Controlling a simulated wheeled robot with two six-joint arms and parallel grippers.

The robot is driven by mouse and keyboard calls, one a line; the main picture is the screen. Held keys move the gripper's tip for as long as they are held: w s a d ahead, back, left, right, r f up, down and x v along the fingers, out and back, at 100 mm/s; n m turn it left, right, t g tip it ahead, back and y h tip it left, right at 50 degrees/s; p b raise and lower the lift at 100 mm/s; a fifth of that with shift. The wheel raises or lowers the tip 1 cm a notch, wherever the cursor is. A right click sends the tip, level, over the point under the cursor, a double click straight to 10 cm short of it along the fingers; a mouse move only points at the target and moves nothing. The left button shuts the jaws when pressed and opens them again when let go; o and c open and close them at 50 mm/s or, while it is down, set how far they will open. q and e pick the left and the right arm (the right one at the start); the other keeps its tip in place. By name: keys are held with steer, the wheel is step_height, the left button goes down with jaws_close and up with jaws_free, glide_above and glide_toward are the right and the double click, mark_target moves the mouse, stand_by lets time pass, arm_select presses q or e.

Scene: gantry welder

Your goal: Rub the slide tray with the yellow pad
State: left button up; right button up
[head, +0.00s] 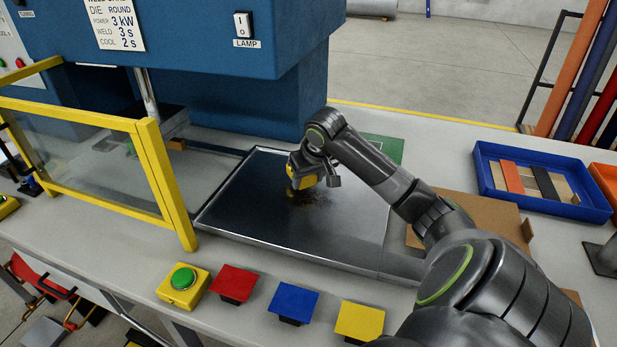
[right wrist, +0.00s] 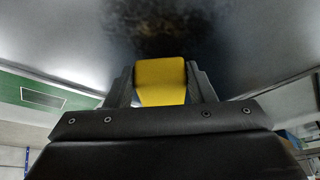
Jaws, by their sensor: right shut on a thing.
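The slide tray (head: 263,215) is a dark, shallow metal tray with a raised rim on the grey bench. A brownish smudge (head: 303,198) marks its surface near the middle; the smudge also shows in the right wrist view (right wrist: 165,25). My right gripper (head: 303,180) is over the tray, just above the smudge. It is shut on the yellow pad (right wrist: 160,80), which sits between both fingers. I cannot tell whether the pad touches the tray surface. My left gripper is not in view.
A yellow-framed clear guard (head: 150,165) stands left of the tray. The blue welder (head: 225,80) is behind it. Red (head: 233,282), blue (head: 293,300) and yellow (head: 360,319) blocks and a green button (head: 183,279) line the front. A blue bin (head: 545,205) is at right.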

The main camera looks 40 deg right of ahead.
steer(key=shift+f, duration=0.95)
